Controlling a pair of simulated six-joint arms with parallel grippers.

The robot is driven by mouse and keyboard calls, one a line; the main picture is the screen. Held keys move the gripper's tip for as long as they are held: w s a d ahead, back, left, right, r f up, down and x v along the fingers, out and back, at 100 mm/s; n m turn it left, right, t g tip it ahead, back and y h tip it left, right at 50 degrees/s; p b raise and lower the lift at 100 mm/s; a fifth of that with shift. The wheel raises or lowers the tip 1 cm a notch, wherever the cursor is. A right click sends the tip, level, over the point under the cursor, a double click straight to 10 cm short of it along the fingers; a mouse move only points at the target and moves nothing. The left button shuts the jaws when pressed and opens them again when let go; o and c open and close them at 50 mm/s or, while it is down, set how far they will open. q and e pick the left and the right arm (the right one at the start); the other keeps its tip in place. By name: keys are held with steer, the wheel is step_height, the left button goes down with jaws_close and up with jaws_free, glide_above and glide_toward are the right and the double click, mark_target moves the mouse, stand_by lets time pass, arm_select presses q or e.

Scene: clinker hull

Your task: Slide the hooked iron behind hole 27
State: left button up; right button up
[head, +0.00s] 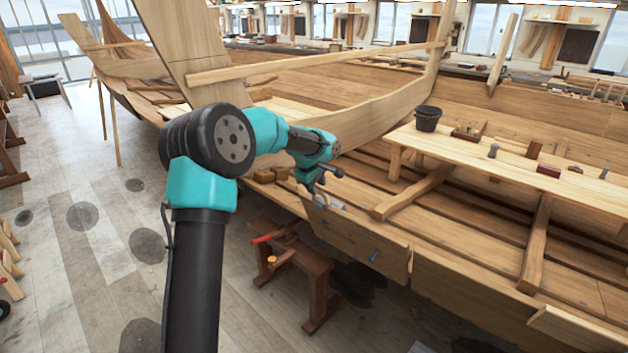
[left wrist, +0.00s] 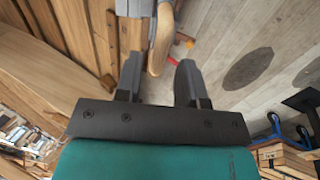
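My left gripper (head: 318,186) is over the top edge of the near hull planking (head: 350,235). In the left wrist view its two dark fingers (left wrist: 160,85) stand wide apart. A rounded strip of pale wood (left wrist: 160,42) shows between them, with no clear contact. A small grey metal piece (head: 330,202) lies just under the gripper in the head view; a grey piece (left wrist: 135,8) also shows in the wrist view. I cannot tell whether either is the hooked iron. A blue-tipped item (head: 373,256) sits on the planking's outer face. Hole numbers are not readable. My right gripper is not in view.
A plank bench (head: 480,160) inside the hull carries a dark bucket (head: 428,118) and several small tools. The floor (head: 90,270) at left is mostly clear.

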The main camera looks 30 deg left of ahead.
arm_select(q)
steer(key=shift+x, duration=1.35)
jaws_close()
steer(key=shift+r, duration=0.1)
